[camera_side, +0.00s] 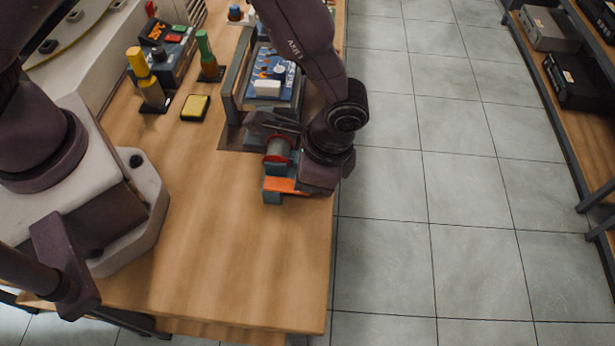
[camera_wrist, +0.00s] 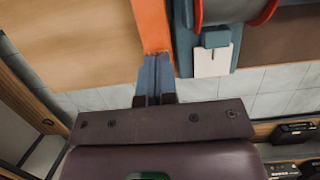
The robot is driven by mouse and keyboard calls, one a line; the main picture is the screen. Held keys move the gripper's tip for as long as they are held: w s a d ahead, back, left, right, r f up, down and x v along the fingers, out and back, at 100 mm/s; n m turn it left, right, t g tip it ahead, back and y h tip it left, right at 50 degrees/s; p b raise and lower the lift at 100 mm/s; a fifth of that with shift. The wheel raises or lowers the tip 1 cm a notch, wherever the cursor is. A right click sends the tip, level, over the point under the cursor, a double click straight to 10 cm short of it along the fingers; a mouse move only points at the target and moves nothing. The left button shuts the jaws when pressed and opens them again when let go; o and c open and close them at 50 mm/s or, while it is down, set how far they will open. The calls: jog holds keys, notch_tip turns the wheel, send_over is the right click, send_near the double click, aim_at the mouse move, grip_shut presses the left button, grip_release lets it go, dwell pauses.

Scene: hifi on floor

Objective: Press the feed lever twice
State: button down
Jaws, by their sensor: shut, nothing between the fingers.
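The feed lever appears to be the orange bar (camera_side: 283,185) at the front end of the device near the table's right edge. It also shows in the wrist view as an orange strip (camera_wrist: 151,25). A grey spool with red rims (camera_side: 277,150) sits just behind it. My gripper (camera_wrist: 154,65) is shut and empty, its blue-grey fingertips at the near end of the orange bar. In the wrist view they seem to meet or overlap the bar; contact cannot be told. In the side view my wrist is just right of the bar and partly hides the fingers.
A blue circuit board (camera_side: 275,72) in a frame stands behind the spool. A yellow-topped post (camera_side: 147,78), a green-topped post (camera_side: 206,55) and a yellow-black pad (camera_side: 195,108) stand at the back left. The wooden table (camera_side: 235,260) is clear in front. Floor lies beyond its right edge.

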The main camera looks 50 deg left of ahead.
jog(key=shift+r, duration=0.1)
notch_tip(320, 180, up, 14)
jog(key=shift+w+d, duration=0.25)
dwell(0.5)
dwell(0.5)
jog(key=s+a+r+n+t+h, duration=0.1)
jog(key=s+a+r+n+t, duration=0.3)
jog(key=a+r, duration=0.4)
jog(key=s+a+r+n+t+h, duration=0.1)
jog(key=s+a+r+n+t, duration=0.2)
jog(key=a, duration=1)
jog(key=s+r+n, duration=0.2)
jog(key=s+r, duration=0.1)
jog(key=r, duration=0.2)
jog(key=shift+s+r+t, duration=0.25)
jog(key=shift+r+t, duration=0.1)
jog(key=shift+t, duration=0.05)
